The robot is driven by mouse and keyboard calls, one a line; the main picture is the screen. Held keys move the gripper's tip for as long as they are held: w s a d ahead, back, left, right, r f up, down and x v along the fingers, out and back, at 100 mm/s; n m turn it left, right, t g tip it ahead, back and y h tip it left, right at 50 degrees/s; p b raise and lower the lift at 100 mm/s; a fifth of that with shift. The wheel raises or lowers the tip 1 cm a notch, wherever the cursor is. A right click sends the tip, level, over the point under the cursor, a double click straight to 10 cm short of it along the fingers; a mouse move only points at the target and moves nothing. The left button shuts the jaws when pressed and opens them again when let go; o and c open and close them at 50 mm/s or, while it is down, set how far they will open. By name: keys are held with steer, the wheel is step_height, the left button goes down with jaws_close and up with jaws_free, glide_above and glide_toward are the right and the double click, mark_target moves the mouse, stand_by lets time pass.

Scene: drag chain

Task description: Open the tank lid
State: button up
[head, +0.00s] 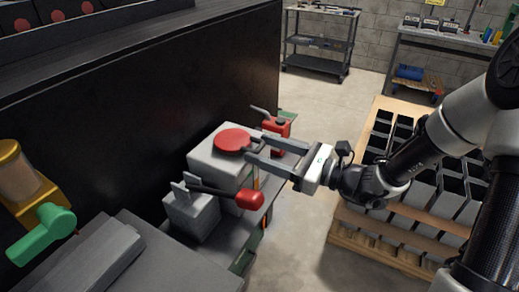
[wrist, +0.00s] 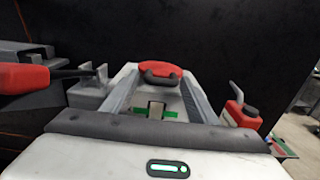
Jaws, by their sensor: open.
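The tank is a light grey box (head: 214,160) against the black machine. Its round red lid (head: 233,139) lies flat on top, and looks closed. The lid also shows in the wrist view (wrist: 161,69), with a dark handle-like bar (wrist: 160,79) at its near edge. My gripper (head: 248,148) is open and empty. Its two fingers reach from the right over the tank top, with the tips close to the lid's right edge. In the wrist view the fingers (wrist: 157,95) stand on either side, with the lid beyond and between their tips. I cannot tell whether they touch it.
A red oil can (head: 277,127) stands just behind the fingers. A pallet of dark-topped boxes (head: 345,236) is on the right. Open floor (head: 303,198) lies between.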

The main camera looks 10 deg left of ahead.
steer(key=shift+x, duration=0.85)
